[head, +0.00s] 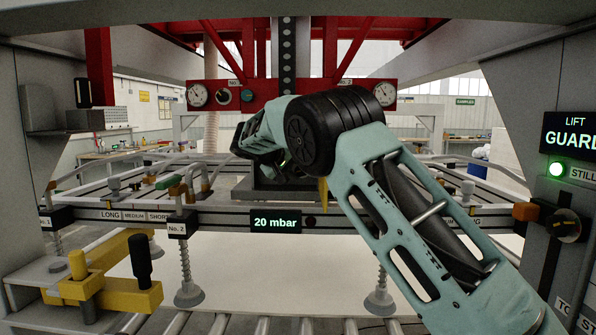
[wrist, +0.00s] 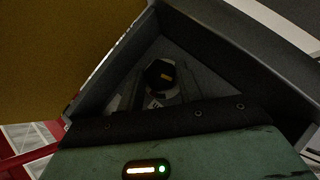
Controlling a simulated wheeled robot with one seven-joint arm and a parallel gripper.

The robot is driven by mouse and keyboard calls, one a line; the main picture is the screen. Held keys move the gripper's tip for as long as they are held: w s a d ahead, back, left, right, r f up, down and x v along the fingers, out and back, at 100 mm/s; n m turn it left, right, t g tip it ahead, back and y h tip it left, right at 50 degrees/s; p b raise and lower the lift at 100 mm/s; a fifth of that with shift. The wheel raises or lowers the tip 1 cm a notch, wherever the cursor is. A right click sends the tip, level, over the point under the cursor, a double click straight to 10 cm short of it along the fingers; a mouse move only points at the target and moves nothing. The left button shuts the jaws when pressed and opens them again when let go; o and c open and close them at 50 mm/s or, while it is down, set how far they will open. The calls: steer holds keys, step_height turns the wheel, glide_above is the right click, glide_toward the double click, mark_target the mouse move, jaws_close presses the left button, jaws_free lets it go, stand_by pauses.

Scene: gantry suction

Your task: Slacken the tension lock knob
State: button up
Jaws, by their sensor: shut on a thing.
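The tension lock knob (wrist: 161,73) is a small dark knob with a yellow-orange mark, in the middle of the wrist view. Dark grey fingers of my gripper (wrist: 160,86) appear on either side of it, shut on it. The view is dim, so the exact contact is hard to make out. A scrap of white lettering shows just below the knob. In the head view my arm reaches from the lower right to the dark carriage (head: 285,192) on the gantry beam. My arm hides the knob and fingertips there.
The beam bears a "20 mbar" display (head: 276,222). Suction cups (head: 189,294) hang below it over a pale sheet (head: 270,258). A yellow clamp (head: 118,292) stands at the left. A post with a green lamp (head: 557,169) and a rotary switch (head: 568,226) is at the right.

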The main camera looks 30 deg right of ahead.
steer(key=o, duration=0.7)
steer(key=shift+a, duration=0.1)
steer(key=b+v, duration=0.4)
steer(key=v, duration=1.3)
steer(key=shift+r, duration=0.25)
steer(key=shift+a+f, duration=0.1)
steer(key=shift+f, duration=0.05)
